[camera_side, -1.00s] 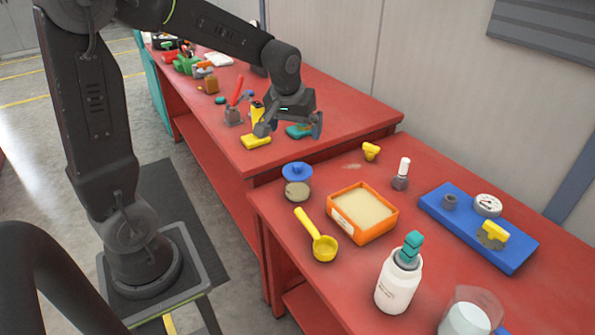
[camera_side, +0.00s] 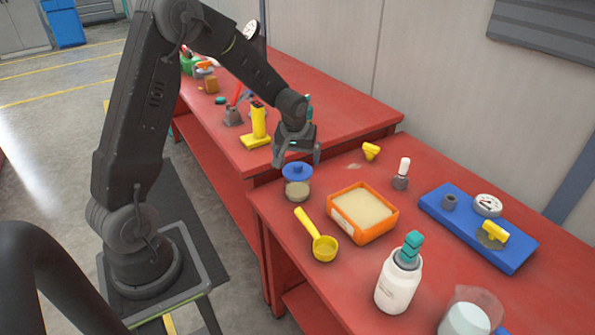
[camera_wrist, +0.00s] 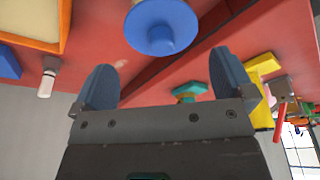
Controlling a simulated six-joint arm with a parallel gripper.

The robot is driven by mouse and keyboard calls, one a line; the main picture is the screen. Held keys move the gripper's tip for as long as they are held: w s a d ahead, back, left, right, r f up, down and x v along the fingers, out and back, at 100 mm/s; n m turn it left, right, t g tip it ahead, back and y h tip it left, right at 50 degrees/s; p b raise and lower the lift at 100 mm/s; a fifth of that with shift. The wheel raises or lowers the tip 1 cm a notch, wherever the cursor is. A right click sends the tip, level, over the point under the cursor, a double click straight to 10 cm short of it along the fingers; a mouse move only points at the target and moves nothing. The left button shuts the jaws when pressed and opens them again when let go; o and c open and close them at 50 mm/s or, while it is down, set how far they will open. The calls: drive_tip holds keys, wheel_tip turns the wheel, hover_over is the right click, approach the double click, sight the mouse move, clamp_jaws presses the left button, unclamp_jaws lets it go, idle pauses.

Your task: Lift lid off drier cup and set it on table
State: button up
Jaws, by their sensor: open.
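The drier cup (camera_side: 298,190) is a small clear cup with tan contents, standing near the left corner of the near red table. Its blue round lid (camera_side: 297,172) with a knob on top sits on it. In the wrist view the blue lid (camera_wrist: 160,27) shows at the top, beyond the fingertips. My gripper (camera_side: 297,158) is open and empty, just behind and above the lid, apart from it. In the wrist view its two blue-grey fingers (camera_wrist: 165,75) are spread, with nothing between them.
An orange tray (camera_side: 345,232) of pale powder and a yellow scoop (camera_side: 318,240) lie near the cup. A yellow stand (camera_side: 257,128) is behind, left of my gripper. A white bottle (camera_side: 397,285) and blue board (camera_side: 470,232) are to the right. Bare red tabletop lies around the cup.

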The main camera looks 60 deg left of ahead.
sight(297, 164)
drive_tip(key=x, duration=0.4)
drive_tip(key=shift+a+f, duration=0.1)
drive_tip(key=shift+f, duration=0.2)
drive_tip(key=c, duration=0.6)
